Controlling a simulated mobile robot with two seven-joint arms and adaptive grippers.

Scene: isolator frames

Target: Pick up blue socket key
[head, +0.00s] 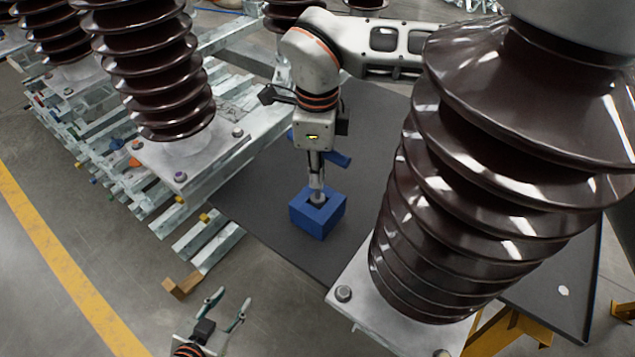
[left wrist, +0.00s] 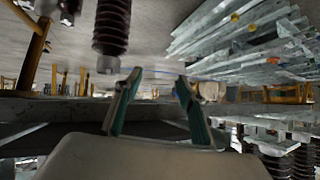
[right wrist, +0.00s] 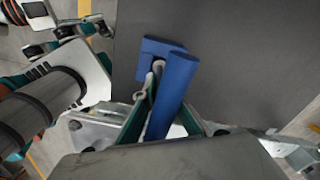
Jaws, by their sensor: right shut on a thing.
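The socket key has a blue bar handle (head: 336,158) and a metal shaft (head: 317,178). In the head view its lower end meets the opening of a blue block-shaped holder (head: 310,226) on the dark table; whether it is seated or slightly raised I cannot tell. My right gripper (head: 315,153) is above the holder, shut on the handle. In the right wrist view the blue handle (right wrist: 174,92) lies between the fingers, with the holder (right wrist: 153,46) beyond it. My left gripper (head: 230,302) is open and empty, low at the front; its spread fingers show in the left wrist view (left wrist: 157,92).
A large brown ribbed insulator (head: 480,180) stands close right of the holder on a metal base. Another insulator (head: 155,70) stands at the left. Metal beams (head: 125,180) lie stacked below it. The dark table (head: 265,220) is clear around the holder.

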